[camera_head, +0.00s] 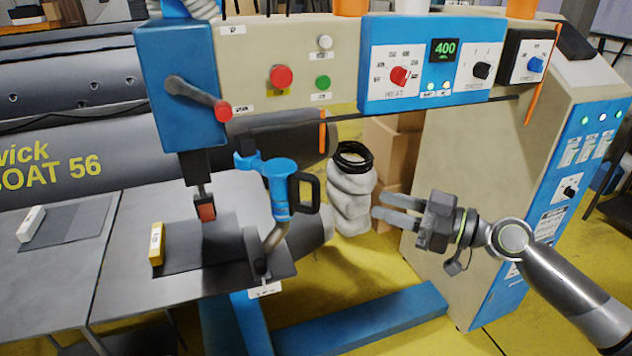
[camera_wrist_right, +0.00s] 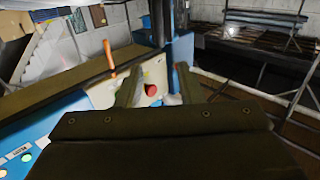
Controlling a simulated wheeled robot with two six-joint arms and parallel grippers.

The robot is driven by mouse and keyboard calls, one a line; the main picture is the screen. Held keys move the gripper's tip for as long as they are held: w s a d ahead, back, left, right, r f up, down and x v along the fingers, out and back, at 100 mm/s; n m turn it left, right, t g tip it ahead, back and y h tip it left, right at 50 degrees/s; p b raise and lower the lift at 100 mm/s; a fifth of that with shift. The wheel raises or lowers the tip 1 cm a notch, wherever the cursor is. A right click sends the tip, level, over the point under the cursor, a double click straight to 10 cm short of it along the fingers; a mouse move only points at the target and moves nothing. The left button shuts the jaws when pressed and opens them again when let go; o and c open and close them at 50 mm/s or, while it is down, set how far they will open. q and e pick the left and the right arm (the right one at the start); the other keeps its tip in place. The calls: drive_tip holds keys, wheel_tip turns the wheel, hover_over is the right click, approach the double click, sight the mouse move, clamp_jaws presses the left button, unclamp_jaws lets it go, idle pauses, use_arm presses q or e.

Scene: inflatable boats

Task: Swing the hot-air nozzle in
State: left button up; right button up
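The hot-air nozzle unit is a blue body (camera_head: 281,185) with a black loop handle (camera_head: 308,191) on its right side. A bent metal tube (camera_head: 274,238) runs down from it to a dark end near the table's front right corner. It hangs on a blue bracket under the welding machine (camera_head: 290,62). My right gripper (camera_head: 378,206) is to the right of the handle, apart from it, with fingers pointing left. Its fingers are spread and empty; they also show in the right wrist view (camera_wrist_right: 160,92). My left gripper is not in view.
A control panel (camera_head: 432,62) with knobs and a "400" display is above my right gripper. A lever with a red knob (camera_head: 222,112) is at left. Grey fabric and a yellow block (camera_head: 157,244) lie on the table.

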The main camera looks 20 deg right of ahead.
sight(316, 182)
drive_tip(key=shift+p+x, duration=2.9)
drive_tip(key=shift+x, duration=4.6)
drive_tip(key=shift+d, duration=0.1)
clamp_jaws()
